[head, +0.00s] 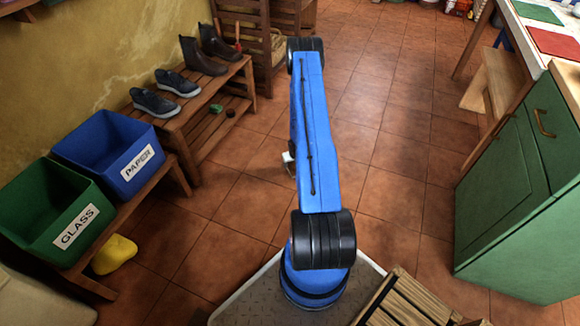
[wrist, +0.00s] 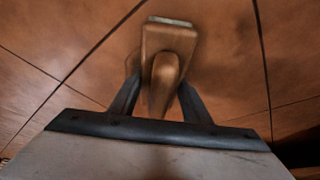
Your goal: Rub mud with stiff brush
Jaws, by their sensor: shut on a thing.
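In the wrist view my gripper (wrist: 158,92) is shut on a brown wooden thing, which looks like the stiff brush (wrist: 168,42). Its rounded handle points toward the camera, and a pale strip shows at its far end. Tiled floor lies behind it. In the head view my blue arm hides most of the gripper and the brush. A pair of brown ankle boots (head: 219,47) stands on the upper shelf of the wooden rack at left. No mud can be made out in either view.
Dark blue shoes (head: 178,83) share the wooden rack (head: 190,108). A green cabinet (head: 510,200) stands right. Tiled floor between is clear.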

